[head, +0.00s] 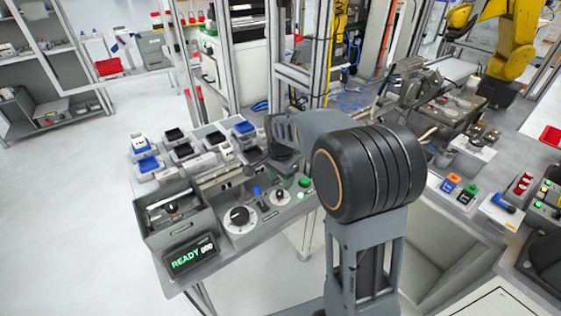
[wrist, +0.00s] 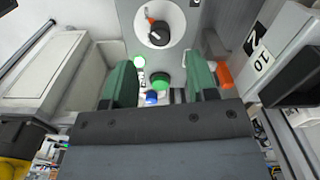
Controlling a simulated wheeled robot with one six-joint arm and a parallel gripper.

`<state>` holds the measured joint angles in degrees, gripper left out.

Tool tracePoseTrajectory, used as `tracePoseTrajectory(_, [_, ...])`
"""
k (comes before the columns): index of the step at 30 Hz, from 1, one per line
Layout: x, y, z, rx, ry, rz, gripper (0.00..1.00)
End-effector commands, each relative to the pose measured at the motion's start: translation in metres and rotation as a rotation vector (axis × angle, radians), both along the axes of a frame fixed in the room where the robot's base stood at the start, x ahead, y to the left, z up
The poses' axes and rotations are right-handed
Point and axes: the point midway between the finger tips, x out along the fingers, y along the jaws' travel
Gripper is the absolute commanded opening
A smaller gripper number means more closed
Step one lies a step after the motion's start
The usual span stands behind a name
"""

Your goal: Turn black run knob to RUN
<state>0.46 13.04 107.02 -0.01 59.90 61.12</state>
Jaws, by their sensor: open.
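In the wrist view a black knob (wrist: 159,33) with an orange-red mark sits on a round white plate, ahead of my gripper (wrist: 160,66). The gripper's two green fingers are apart with nothing held. A green button (wrist: 160,80) and a blue part (wrist: 152,97) show between and below them. In the head view the panel has a large black knob (head: 239,215) and a smaller black knob (head: 280,196), each on a white plate. I cannot tell which is the run knob; no label is readable. My arm hides much of the gripper there.
A display reading READY (head: 191,255) stands at the panel's front left, beside a grey open box (head: 175,218). A blue lever (head: 257,191) and green button (head: 305,182) are on the panel. Small bins (head: 147,164) fill the table behind. An orange part (wrist: 224,76) is right of the fingers.

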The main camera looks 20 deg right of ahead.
Motion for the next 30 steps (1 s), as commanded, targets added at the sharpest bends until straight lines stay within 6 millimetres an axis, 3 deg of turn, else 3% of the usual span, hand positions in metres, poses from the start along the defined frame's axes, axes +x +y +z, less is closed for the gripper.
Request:
tracePoseTrajectory(6, [0.001, 0.0, 0.043, 0.0, -0.004, 0.0, 0.53])
tracePoseTrajectory(12, [0.0, 0.0, 0.068, 0.0, 0.0, 0.0, 0.53])
tracePoseTrajectory(18, [0.0, 0.0, 0.078, 0.0, 0.001, 0.0, 0.53])
tracePoseTrajectory(30, [0.0, 0.0, 0.079, 0.0, 0.001, 0.0, 0.53])
